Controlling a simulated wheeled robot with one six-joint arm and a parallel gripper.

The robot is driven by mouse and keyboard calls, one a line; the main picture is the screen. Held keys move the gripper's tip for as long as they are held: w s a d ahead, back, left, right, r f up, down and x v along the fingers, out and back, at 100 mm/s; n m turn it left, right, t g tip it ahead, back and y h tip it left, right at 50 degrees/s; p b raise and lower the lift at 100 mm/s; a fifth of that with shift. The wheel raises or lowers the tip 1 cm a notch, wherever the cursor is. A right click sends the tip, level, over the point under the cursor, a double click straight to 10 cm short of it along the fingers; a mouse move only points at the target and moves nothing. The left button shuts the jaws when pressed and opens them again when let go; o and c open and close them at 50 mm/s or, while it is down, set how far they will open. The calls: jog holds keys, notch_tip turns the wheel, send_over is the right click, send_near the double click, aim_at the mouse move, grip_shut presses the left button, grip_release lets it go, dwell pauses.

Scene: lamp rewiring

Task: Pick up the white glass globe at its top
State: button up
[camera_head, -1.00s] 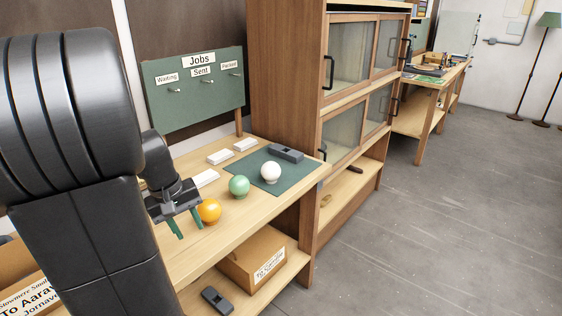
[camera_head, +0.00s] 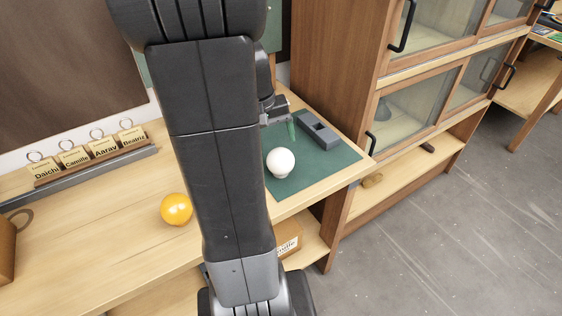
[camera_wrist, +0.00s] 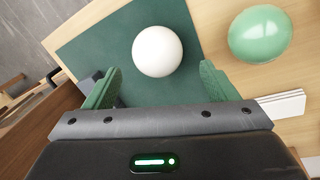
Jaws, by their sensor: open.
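The white glass globe (camera_head: 280,162) rests on the dark green mat (camera_head: 308,168) on the wooden bench. In the wrist view the globe (camera_wrist: 157,51) lies ahead of my gripper (camera_wrist: 160,84), in line with the gap between its green fingers. The fingers are apart and nothing is between them. In the head view my gripper (camera_head: 284,130) shows only in part, above the mat and just behind the globe in the picture. My arm hides the rest of it.
The green globe (camera_wrist: 260,34) is right of the mat in the wrist view, with white boxes (camera_wrist: 281,104) near it. A grey block with a slot (camera_head: 315,130) lies on the mat's far edge. An orange globe (camera_head: 176,209) sits left of my arm. A cabinet (camera_head: 345,85) stands right of the bench.

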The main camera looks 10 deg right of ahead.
aim_at(281, 164)
jog(key=f, duration=0.3)
jog(key=d+f, duration=0.1)
jog(key=f, duration=0.3)
jog(key=d+f, duration=0.1)
jog(key=f, duration=0.2)
jog(key=shift+w+d+f, duration=0.15)
jog(key=shift+d+f, duration=0.05)
jog(key=shift+d, duration=0.05)
jog(key=c, duration=0.7)
